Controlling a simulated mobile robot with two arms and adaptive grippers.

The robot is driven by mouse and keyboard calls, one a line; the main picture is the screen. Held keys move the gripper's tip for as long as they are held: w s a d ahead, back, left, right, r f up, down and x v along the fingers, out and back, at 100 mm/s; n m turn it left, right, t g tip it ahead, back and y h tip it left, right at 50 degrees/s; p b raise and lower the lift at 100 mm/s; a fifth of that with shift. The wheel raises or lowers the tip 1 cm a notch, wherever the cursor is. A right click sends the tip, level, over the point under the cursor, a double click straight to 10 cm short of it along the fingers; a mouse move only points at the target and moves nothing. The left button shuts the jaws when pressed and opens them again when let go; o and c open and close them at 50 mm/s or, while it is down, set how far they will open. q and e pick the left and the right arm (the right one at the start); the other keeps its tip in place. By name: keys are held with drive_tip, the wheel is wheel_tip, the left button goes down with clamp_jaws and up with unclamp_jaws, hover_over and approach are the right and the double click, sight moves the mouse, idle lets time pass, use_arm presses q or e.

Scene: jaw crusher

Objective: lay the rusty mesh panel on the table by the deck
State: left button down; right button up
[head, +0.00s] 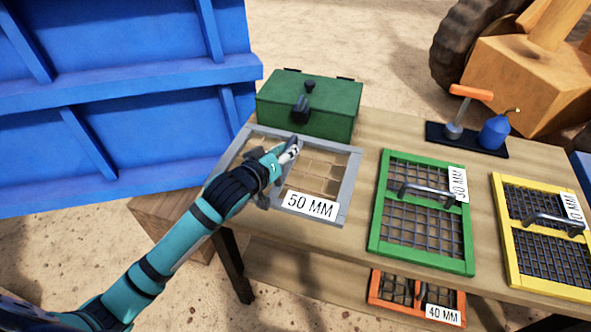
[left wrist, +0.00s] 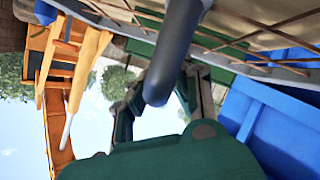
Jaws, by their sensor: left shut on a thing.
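The grey-framed mesh panel (head: 318,172), with brownish wires and a "50 MM" label, is over the left end of the wooden table (head: 392,132). My left gripper (head: 275,168) is shut on this panel, at its left part. In the left wrist view, a dark handle bar (left wrist: 180,45) lies at the fingers, with the panel's rusty wires (left wrist: 235,18) above. I cannot tell whether the panel touches the tabletop. A large blue ribbed structure (head: 120,100) stands left of the table; I cannot tell whether it is the deck. My right gripper is not in view.
A green box (head: 310,105) stands just behind the panel. A green-framed panel (head: 376,215) and a yellow-framed panel (head: 507,235) lie to the right. An orange-framed panel (head: 415,308) is below the tabletop. A dark tray (head: 467,143) holds a blue can (head: 496,132).

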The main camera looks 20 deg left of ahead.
sight(287, 171)
use_arm(q)
drive_tip(key=shift+f+b, duration=0.3)
drive_tip(key=shift+f, duration=2.7)
drive_tip(key=c, duration=1.3)
unclamp_jaws()
drive_tip(key=shift+f, duration=0.2)
drive_tip(key=shift+o, duration=0.2)
drive_tip(key=v, duration=1.2)
